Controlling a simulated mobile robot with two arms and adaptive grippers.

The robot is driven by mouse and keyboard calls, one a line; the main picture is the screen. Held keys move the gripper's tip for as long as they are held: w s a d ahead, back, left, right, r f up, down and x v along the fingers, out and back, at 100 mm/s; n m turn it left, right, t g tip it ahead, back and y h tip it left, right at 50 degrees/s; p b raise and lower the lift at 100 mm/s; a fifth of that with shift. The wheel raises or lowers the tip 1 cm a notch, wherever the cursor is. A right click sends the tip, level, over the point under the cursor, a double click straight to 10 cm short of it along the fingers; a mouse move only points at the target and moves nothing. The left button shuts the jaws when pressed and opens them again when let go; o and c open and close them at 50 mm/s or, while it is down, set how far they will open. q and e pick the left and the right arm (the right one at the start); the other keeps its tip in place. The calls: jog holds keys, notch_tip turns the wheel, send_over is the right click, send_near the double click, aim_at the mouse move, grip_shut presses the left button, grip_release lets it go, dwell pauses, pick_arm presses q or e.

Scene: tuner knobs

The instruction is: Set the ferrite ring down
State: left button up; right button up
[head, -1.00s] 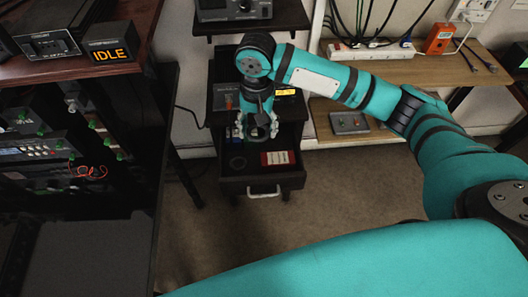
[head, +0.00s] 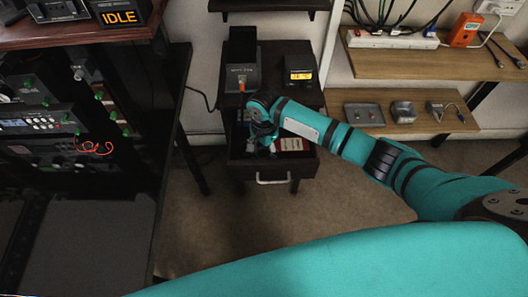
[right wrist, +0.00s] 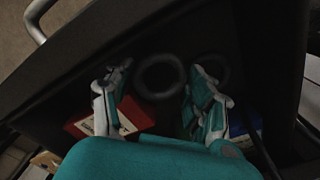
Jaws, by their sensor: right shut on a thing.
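The ferrite ring (right wrist: 160,77) is a dark ring between the two fingers of my right gripper (right wrist: 158,100) in the right wrist view. My right gripper (head: 263,149) is shut on it, low inside the open drawer (head: 262,167); my wrist hides the ring in the head view. A second dark ring (right wrist: 212,70) shows beyond the right finger. I cannot tell whether the held ring touches the drawer floor. My left gripper is not in view.
A red and white box (head: 294,144) lies in the drawer to the right of the gripper. A blue thing (right wrist: 245,137) shows by the right finger. A device with a lit yellow display (head: 301,72) stands above the drawer. The equipment rack (head: 60,130) stands to the left.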

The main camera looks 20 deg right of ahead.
jog(key=shift+w+d+f, duration=0.1)
jog(key=shift+f, duration=0.65)
grip_shut()
jog(key=shift+s+f, duration=0.1)
jog(key=shift+s, duration=0.15)
grip_release()
jog(key=shift+s+f, duration=0.15)
jog(key=shift+f, duration=0.4)
jog(key=o, duration=1.3)
jog(key=shift+c, duration=0.2)
jog(key=o, duration=0.4)
jog(key=shift+w+f, duration=0.2)
jog(key=shift+w+r, duration=0.1)
jog(key=shift+r, duration=0.35)
jog(key=r, duration=0.6)
jog(key=r+p, duration=0.1)
jog(key=r, duration=0.6)
jog(key=shift+w, duration=0.2)
